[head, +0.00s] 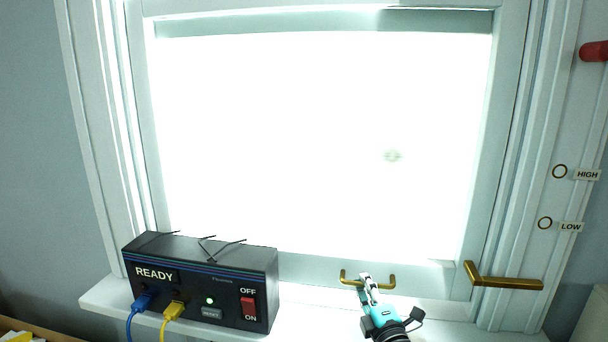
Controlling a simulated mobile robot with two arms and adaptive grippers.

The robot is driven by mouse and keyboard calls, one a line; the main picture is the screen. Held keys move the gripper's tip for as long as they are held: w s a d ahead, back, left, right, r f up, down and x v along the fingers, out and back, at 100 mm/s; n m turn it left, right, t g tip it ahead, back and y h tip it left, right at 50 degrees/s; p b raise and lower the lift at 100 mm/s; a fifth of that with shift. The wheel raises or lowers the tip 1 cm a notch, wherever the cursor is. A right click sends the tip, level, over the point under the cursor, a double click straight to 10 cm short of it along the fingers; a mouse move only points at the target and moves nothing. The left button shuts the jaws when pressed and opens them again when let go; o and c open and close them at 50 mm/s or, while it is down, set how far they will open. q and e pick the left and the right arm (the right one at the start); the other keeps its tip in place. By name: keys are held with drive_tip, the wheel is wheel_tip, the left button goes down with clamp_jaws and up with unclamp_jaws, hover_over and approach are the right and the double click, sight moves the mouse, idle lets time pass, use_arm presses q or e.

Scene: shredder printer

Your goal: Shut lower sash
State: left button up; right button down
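The lower sash (430,278) is a pale window frame around a very bright pane. Its bottom rail is low, close above the white sill; I cannot tell whether a gap is left under it. A brass pull handle (386,281) sits on the bottom rail. My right gripper (366,282) comes up from below, with its fingers at the left-middle part of this handle and overlapping it. The fingers look close together, but whether they grip the bar is unclear. A brass lever (505,282) sits at the sash's lower right corner, pointing right. My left gripper is not in view.
A black box marked READY (200,283), with a blue and a yellow cable and a red switch, stands on the sill (103,296) at the left. A red object (594,51) is at upper right.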

idle(0.3)
drive_tip(key=shift+f+b, duration=0.95)
drive_tip(key=shift+f, duration=0.1)
drive_tip(key=shift+f+b, duration=1)
drive_tip(key=shift+f, duration=0.05)
drive_tip(key=c, duration=1.2)
unclamp_jaws()
drive_tip(key=shift+r, duration=0.1)
drive_tip(key=shift+o, duration=0.2)
drive_tip(key=shift+s, duration=0.1)
drive_tip(key=shift+v, duration=2.95)
